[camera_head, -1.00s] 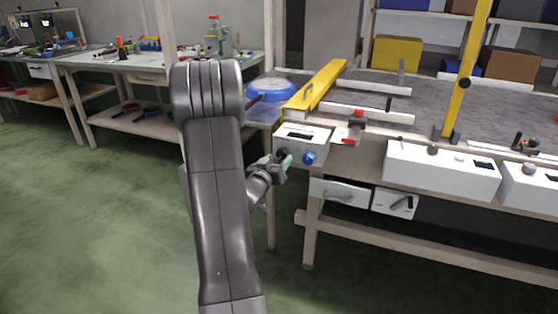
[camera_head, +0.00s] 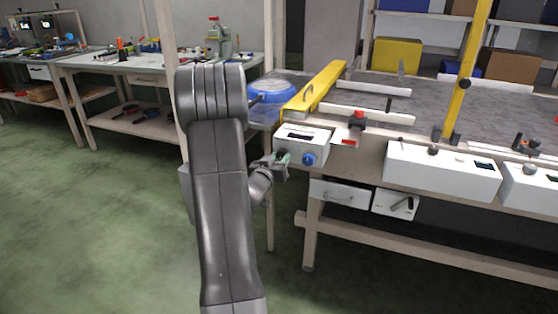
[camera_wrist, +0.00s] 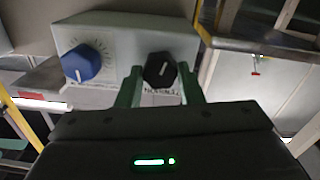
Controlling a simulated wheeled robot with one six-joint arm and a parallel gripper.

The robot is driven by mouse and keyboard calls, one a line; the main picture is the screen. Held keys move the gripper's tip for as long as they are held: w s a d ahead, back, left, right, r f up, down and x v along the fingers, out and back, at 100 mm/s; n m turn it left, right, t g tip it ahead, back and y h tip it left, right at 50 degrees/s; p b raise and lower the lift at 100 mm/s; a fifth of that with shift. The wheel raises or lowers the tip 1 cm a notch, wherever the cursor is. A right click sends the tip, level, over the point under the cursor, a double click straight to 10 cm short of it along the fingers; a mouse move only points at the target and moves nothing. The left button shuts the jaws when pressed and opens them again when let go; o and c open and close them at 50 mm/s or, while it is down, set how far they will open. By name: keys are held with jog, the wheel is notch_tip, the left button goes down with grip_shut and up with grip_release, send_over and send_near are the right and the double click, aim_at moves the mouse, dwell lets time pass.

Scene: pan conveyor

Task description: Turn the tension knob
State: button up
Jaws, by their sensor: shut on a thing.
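A white control box (camera_head: 303,143) sits at the left front corner of the workbench. On its front, a blue knob (camera_head: 308,159) and a black knob (camera_wrist: 160,70) stand side by side. The blue knob (camera_wrist: 82,63) is to the left in the wrist view and is free of my fingers. My gripper (camera_wrist: 163,78) has its two green fingers on either side of the black knob and is shut on it. In the head view my gripper (camera_head: 282,158) is at the box's left front and hides most of the black knob.
A yellow guard bar (camera_head: 316,90) and a blue round part (camera_head: 271,92) lie behind the box. A red-topped switch (camera_head: 358,120) is to its right. More white boxes (camera_head: 441,172) line the bench front. The floor (camera_head: 90,230) at left is clear.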

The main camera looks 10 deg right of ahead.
jog(key=shift+f, duration=0.1)
jog(key=shift+m+b, duration=2.3)
jog(key=shift+m, duration=0.5)
jog(key=o, duration=1)
jog(key=shift+a, duration=0.1)
jog(key=p+v, duration=0.2)
jog(key=v, duration=1.1)
jog(key=shift+s+a+r, duration=0.15)
jog(key=shift+s+r, duration=0.1)
jog(key=shift+s, duration=0.1)
